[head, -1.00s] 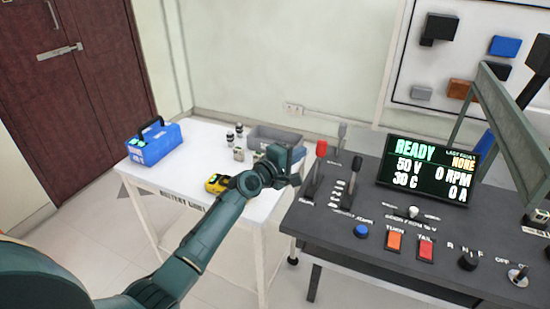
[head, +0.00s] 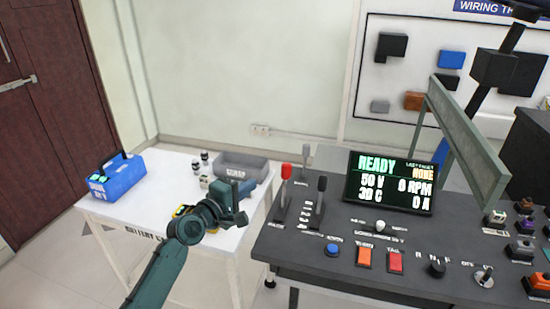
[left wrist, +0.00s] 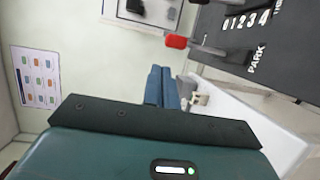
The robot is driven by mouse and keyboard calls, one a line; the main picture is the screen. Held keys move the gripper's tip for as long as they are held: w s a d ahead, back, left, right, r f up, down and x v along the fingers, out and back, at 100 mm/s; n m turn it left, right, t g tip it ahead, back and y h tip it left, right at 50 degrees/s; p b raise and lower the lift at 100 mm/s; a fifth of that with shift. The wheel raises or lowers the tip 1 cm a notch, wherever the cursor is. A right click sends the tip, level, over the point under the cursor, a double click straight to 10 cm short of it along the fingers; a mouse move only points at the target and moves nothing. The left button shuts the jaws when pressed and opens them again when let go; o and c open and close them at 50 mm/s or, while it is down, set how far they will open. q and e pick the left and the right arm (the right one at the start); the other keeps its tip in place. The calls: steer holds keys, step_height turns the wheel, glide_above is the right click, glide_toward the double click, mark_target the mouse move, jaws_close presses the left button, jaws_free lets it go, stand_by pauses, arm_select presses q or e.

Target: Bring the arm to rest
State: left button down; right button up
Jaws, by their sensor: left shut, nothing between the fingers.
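My left gripper (head: 246,188) is shut and empty. In the head view it hangs over the right part of the white table, left of the red-knobbed lever (head: 286,172) on the dark console (head: 300,255), with a gap between. My left arm reaches up to it from the bottom. In the left wrist view the two blue-green fingers (left wrist: 162,86) lie together with nothing between them. The red knob (left wrist: 177,41) shows beyond them, apart from the fingers. My right gripper is not in view.
The white table (head: 125,212) carries a blue battery box (head: 120,180), a grey bin (head: 240,164) and a yellow meter (head: 180,211) partly behind my arm. A black-knobbed lever (head: 320,195), a display (head: 390,182) and several buttons stand on the console. Floor shows left of the table.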

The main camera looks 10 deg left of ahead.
arm_select(q)
steer(key=s+d+f+m+g+y, duration=0.1)
steer(key=s+d+f+m+g, duration=0.25)
steer(key=s+f+m, duration=0.75)
steer(key=s+d+f+m, duration=0.1)
steer(key=s+f+m, duration=0.1)
steer(key=s, duration=0.4)
steer(key=s+d+f+m+g+y, duration=0.1)
steer(key=s+f+m, duration=0.1)
steer(key=s+f, duration=0.2)
steer(key=s+d+f+m+g, duration=0.1)
steer(key=s+f+m, duration=0.1)
steer(key=s, duration=0.7)
steer(key=shift+d+f+y, duration=0.3)
steer(key=shift+f, duration=0.45)
steer(key=shift+s+d, duration=0.1)
steer(key=shift+d, duration=0.05)
